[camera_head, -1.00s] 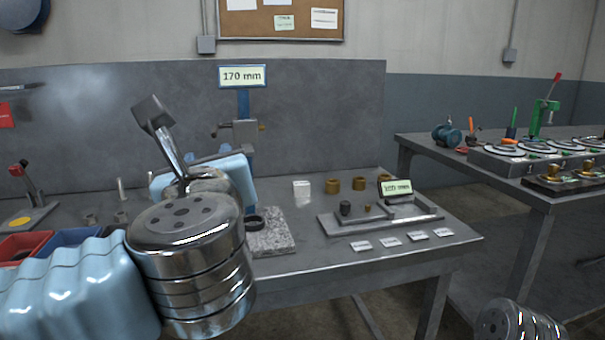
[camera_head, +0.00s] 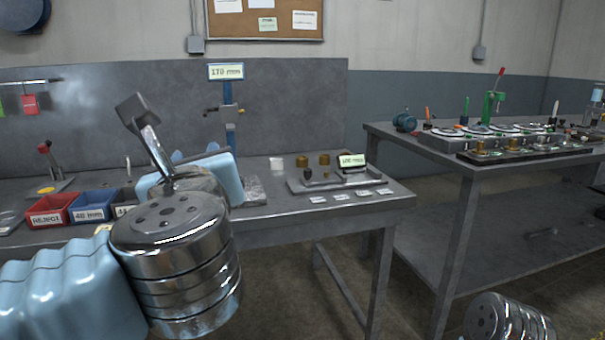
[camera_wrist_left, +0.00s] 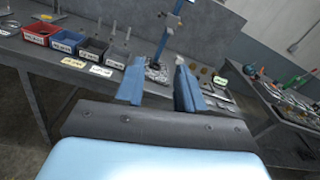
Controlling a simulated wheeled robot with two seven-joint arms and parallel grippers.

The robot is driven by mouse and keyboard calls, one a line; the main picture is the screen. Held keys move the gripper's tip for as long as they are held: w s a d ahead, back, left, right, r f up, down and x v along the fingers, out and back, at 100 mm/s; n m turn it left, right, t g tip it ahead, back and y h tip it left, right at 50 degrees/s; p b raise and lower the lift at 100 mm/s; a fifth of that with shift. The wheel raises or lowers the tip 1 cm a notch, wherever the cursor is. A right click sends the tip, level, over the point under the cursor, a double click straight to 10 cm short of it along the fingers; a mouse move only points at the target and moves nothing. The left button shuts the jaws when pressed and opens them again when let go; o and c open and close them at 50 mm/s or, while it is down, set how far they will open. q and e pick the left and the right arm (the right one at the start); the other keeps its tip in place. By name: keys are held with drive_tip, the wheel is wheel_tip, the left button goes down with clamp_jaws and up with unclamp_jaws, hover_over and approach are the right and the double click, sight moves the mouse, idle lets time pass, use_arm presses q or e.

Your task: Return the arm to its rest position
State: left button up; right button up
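My left arm (camera_head: 175,255) reaches in from the left in the head view, raised in front of the bench. Its wrist partly hides the left gripper there. In the left wrist view the two blue fingers of my left gripper (camera_wrist_left: 158,82) stand apart with nothing between them, with the bench beyond. Of my right arm, only a metal joint (camera_head: 508,320) shows at the bottom right; its gripper is out of view.
The grey bench (camera_head: 290,222) holds a red bin (camera_head: 50,212), a blue bin (camera_head: 92,205), a gauge stand (camera_head: 229,120) and a tray of small parts. A second bench (camera_head: 480,168) with fixtures stands at right. Open floor lies between the benches.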

use_arm(q)
drive_tip(key=w+d+f+m+g+h, duration=0.1)
drive_tip(key=w+d+f+m+h, duration=0.1)
drive_tip(key=w+f+m, duration=0.65)
drive_tip(key=w+d+f+m+h, duration=0.1)
drive_tip(key=w+d+f+m, duration=0.1)
drive_tip(key=w+f+m, duration=0.65)
wheel_tip(320, 180, down, 24)
drive_tip(key=s+m+g+h, duration=0.1)
drive_tip(key=m+g+h, duration=0.25)
drive_tip(key=m, duration=0.35)
drive_tip(key=s+f+m+g+h, duration=0.1)
drive_tip(key=s+f+m+g, duration=0.3)
drive_tip(key=f, duration=0.6)
drive_tip(key=s+f+m+g, duration=0.2)
drive_tip(key=s+f+m, duration=0.25)
drive_tip(key=f, duration=0.55)
drive_tip(key=s+f+m+g+h, duration=0.1)
drive_tip(key=s+f+m+g, duration=0.2)
drive_tip(key=s, duration=0.6)
drive_tip(key=s+a+f+m+g, duration=0.1)
drive_tip(key=s+f+m+g, duration=0.2)
drive_tip(key=s+f, duration=0.5)
drive_tip(key=shift+s+a+f+m+h, duration=0.2)
drive_tip(key=shift+s+f+m+h, duration=0.15)
drive_tip(key=shift+s+m, duration=0.35)
drive_tip(key=shift+r, duration=0.1)
